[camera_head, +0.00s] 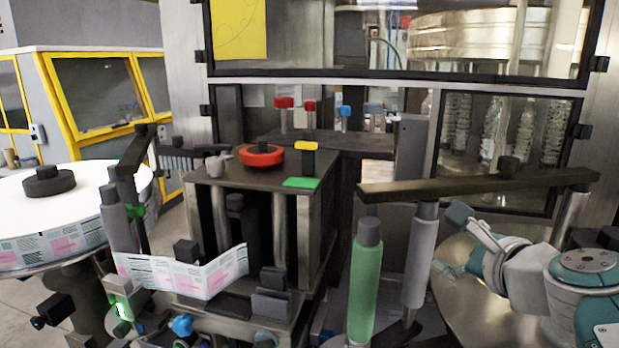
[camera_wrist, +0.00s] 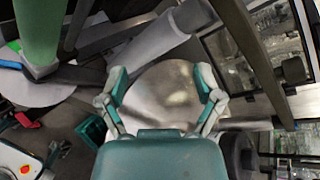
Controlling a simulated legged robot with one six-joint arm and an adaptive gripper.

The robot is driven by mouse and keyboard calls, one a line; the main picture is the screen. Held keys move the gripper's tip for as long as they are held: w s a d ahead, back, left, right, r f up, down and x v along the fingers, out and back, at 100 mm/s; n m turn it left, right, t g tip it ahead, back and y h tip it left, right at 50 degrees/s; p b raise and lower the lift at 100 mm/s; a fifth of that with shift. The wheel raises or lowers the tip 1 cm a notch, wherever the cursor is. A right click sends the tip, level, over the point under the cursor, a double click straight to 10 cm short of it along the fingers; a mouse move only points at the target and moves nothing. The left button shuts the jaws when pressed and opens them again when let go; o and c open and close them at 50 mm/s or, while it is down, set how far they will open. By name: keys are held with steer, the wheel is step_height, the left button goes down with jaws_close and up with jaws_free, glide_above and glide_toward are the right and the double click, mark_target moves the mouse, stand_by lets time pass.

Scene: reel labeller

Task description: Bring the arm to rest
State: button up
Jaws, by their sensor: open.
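My gripper (camera_wrist: 161,84) is open in the wrist view, its two teal-and-grey fingers spread wide. Nothing is held between them. Beyond the fingers is a round bare metal plate (camera_wrist: 165,98). In the head view my teal and grey arm is at the lower right, partly cut off by the frame edge, in front of the same metal plate (camera_head: 456,298). The fingertips are hard to make out there.
A green roller (camera_head: 365,285) and a grey roller (camera_head: 419,256) stand left of my arm, under a dark bar (camera_head: 478,186). A label reel (camera_head: 70,238) is far left. A label strip (camera_head: 190,272) crosses the machine. A glazed cabinet rises behind.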

steer(key=s+a+f+n+g+h, duration=0.1)
steer(key=s+a+f+n+g, duration=0.1)
steer(key=s+f+n+g, duration=0.2)
steer(key=s+a+f+n+g+h, duration=0.2)
steer(key=s+f+n, duration=0.8)
steer(key=n, duration=1)
step_height(320, 180, down, 4)
steer(key=shift+s+a+r+g, duration=0.15)
steer(key=shift+a+g, duration=0.5)
steer(key=shift+g, duration=0.45)
